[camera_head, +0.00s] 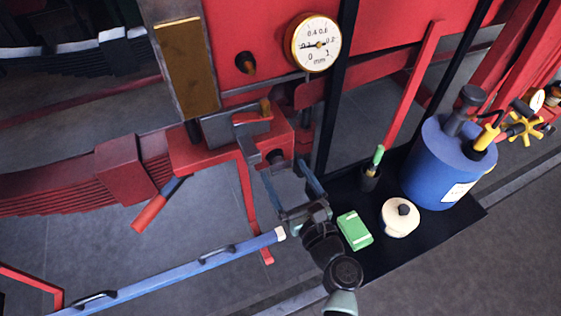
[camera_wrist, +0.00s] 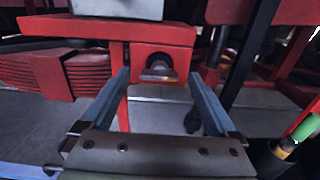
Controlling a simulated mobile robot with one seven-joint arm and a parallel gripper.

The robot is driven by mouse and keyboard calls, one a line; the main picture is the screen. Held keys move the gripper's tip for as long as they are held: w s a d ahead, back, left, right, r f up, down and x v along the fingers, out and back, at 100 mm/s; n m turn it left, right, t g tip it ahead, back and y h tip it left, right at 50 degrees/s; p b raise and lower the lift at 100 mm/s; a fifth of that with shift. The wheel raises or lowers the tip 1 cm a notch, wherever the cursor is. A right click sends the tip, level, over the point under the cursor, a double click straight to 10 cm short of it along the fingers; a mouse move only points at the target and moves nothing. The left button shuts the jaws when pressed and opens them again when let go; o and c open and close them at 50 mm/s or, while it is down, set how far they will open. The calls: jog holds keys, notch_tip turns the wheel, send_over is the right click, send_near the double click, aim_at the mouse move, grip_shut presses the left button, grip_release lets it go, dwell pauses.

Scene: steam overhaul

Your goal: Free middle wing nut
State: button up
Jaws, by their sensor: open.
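My gripper (camera_head: 284,168) is open, its two blue fingers spread and nothing between them. It also shows in the wrist view (camera_wrist: 159,74), fingers pointing at the end of a red bracket (camera_wrist: 165,32). A dark round fitting with a metallic lower part (camera_wrist: 158,67) sits on that end face, between the fingertips in the picture and apart from them. It may be the middle wing nut, but its wings cannot be made out. In the head view the fitting (camera_head: 275,157) is small and dark, just beyond the fingertips.
A black tray (camera_head: 455,222) on the right holds a blue can (camera_head: 425,165), a green box (camera_head: 355,231), a cream pot (camera_head: 399,222) and a green-handled tool in a dark cup (camera_head: 370,177). A blue bar (camera_head: 170,272) runs along the lower left. A dial gauge (camera_head: 316,43) is above.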

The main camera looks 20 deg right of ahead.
aim_at(283, 170)
jog(key=shift+w, duration=1.55)
jog(key=c, duration=1.4)
jog(key=shift+o, duration=0.2)
